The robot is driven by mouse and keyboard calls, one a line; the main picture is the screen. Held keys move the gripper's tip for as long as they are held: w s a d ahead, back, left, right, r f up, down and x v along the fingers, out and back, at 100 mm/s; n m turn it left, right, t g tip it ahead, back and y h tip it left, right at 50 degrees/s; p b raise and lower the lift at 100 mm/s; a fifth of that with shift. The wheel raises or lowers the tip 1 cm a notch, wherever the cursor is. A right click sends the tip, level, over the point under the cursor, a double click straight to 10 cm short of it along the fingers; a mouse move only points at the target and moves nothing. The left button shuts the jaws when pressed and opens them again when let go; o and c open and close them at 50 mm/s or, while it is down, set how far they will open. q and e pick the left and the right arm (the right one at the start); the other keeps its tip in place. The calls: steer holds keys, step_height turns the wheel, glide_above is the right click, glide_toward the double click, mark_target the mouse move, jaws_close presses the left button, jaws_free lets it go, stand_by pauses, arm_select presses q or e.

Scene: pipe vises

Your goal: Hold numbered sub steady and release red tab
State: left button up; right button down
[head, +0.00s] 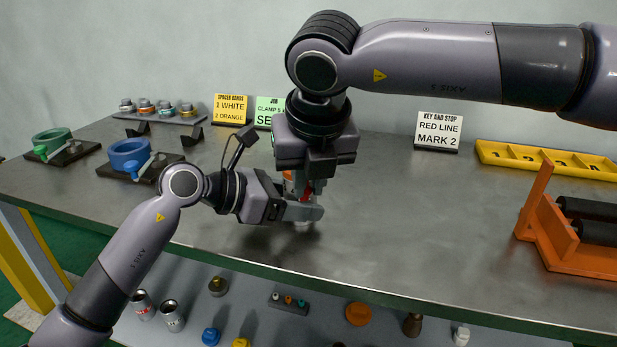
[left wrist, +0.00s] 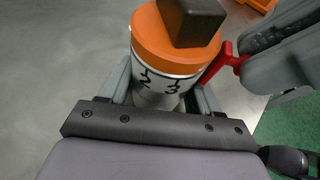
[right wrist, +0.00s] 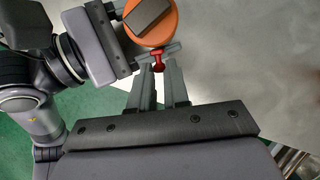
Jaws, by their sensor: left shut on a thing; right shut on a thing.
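The numbered sub (left wrist: 157,82) is a white cylinder with black numbers 2 and 3 and an orange top carrying a dark block. It stands near the table's front edge, mostly hidden in the head view by my grippers. My left gripper (head: 312,213) is shut on its white body, one finger on each side. The red tab (left wrist: 222,62) sticks out sideways below the orange top. My right gripper (right wrist: 158,72) comes down from above and is shut on the red tab, which also shows between its fingertips in the right wrist view (right wrist: 158,58).
A blue vise (head: 130,152) and a green vise (head: 52,143) stand at the left. Sign cards, including "Red line, mark 2" (head: 437,131), stand at the back. A yellow numbered tray (head: 545,160) and an orange roller stand (head: 536,215) are at the right. The table's middle right is clear.

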steer(key=shift+s, duration=0.1)
steer(key=f+t, duration=0.1)
steer(key=t, duration=0.1)
steer(key=s+f+t, duration=0.1)
steer(key=t, duration=0.1)
steer(key=s+f+t+y, duration=0.1)
steer(key=t, duration=0.1)
steer(key=shift+s+d, duration=0.15)
steer(key=shift+d, duration=0.2)
steer(key=shift+s+f+t+y, duration=0.15)
steer(key=shift+f+t, duration=0.15)
steer(key=shift+t, duration=0.35)
steer(key=shift+s+f+t+y, duration=0.15)
steer(key=shift+f+t, duration=0.15)
steer(key=shift+t, duration=0.35)
steer(key=shift+s+a+f+t, duration=0.2)
steer(key=shift+a+f+t, duration=0.1)
steer(key=shift+t, duration=0.4)
arm_select(q)
steer(key=shift+r, duration=0.1)
arm_select(e)
steer(key=shift+s+a+f+t+y, duration=0.15)
steer(key=shift+f+t+y, duration=0.15)
steer(key=shift+f+t, duration=0.4)
steer(key=shift+d+t, duration=0.3)
steer(key=shift+d, duration=0.05)
